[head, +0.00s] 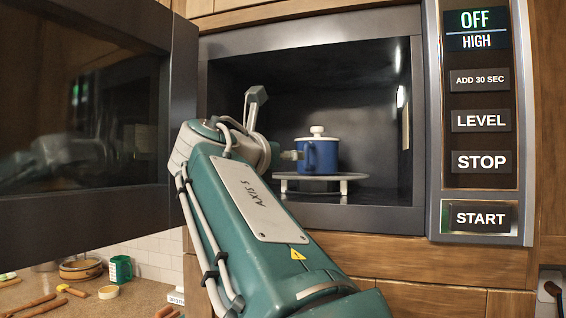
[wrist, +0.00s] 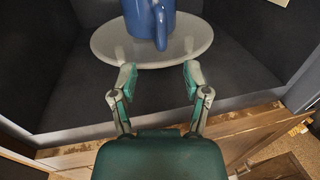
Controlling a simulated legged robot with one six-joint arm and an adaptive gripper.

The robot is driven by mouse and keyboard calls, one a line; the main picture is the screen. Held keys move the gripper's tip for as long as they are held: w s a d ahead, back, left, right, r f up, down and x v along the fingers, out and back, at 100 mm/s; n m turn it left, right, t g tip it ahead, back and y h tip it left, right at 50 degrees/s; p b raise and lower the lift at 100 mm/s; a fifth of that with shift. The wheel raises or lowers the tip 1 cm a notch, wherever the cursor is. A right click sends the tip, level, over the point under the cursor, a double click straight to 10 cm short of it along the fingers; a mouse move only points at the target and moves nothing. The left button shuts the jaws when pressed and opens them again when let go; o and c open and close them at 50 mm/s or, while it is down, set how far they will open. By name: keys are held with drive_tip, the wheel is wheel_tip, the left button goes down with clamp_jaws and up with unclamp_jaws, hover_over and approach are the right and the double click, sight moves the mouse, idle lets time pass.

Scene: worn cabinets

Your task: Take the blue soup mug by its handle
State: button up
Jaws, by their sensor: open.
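The blue soup mug (head: 318,157) has a white lid with a knob and stands upright on a round plate inside the open microwave. In the wrist view the mug (wrist: 136,20) is at the top, with its handle (wrist: 161,24) facing my gripper. My gripper (wrist: 158,82) is open and empty, its two fingers over the near rim of the plate, short of the handle and apart from it. In the head view my arm hides most of the gripper; a fingertip shows just left of the mug.
The round plate (wrist: 186,47) stands on short feet in the microwave cavity (head: 360,90). The microwave door (head: 85,110) hangs open on the left. A control panel (head: 481,120) borders the cavity on the right. A counter (head: 60,296) with small items lies lower left.

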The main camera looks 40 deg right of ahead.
sight(306, 166)
drive_tip(key=x, duration=0.4)
drive_tip(key=shift+s+d+f, duration=0.15)
drive_tip(key=shift+d, duration=0.15)
drive_tip(key=shift+w+x, duration=0.25)
drive_tip(key=shift+x, duration=1.2)
drive_tip(key=shift+d, duration=0.75)
drive_tip(key=c, duration=0.7)
clamp_jaws()
drive_tip(key=shift+a, duration=0.35)
